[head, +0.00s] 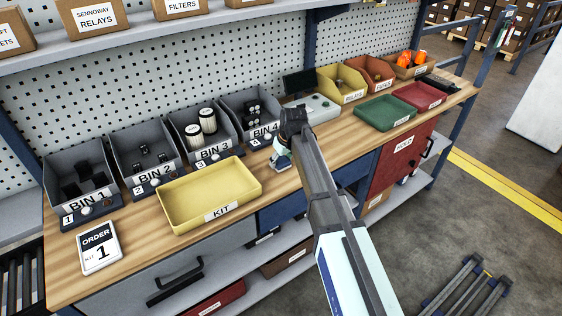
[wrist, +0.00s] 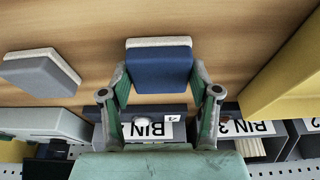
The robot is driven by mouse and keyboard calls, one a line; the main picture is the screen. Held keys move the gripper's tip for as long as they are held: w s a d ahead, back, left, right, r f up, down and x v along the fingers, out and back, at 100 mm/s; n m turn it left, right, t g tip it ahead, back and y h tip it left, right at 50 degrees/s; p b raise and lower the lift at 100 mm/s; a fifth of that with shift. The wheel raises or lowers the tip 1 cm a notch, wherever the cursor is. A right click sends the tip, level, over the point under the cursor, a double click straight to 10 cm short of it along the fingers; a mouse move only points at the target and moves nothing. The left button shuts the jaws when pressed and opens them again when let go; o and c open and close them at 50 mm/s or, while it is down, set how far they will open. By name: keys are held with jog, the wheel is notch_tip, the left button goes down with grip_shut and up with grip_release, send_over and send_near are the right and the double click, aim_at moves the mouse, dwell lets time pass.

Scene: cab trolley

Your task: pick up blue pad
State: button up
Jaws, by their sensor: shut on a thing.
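The blue pad (wrist: 160,65), with a pale layer along one edge, sits between the two green-grey fingers of my gripper (wrist: 160,82) in the wrist view. The fingers touch its sides and are shut on it. Wood worktop shows behind the pad; I cannot tell whether the pad is lifted off it. In the head view my gripper (head: 281,158) is low over the worktop, in front of BIN 4 and right of the yellow kit tray.
A grey pad (wrist: 40,72) lies on the worktop to the left in the wrist view. The yellow kit tray (head: 166,206) is left of my gripper. BIN 4 (head: 240,108) and BIN 3 (head: 190,122) stand behind. A green tray (head: 384,124) is to the right.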

aim_at(281, 160)
notch_tip(281, 160, up, 20)
jog(key=b, duration=0.4)
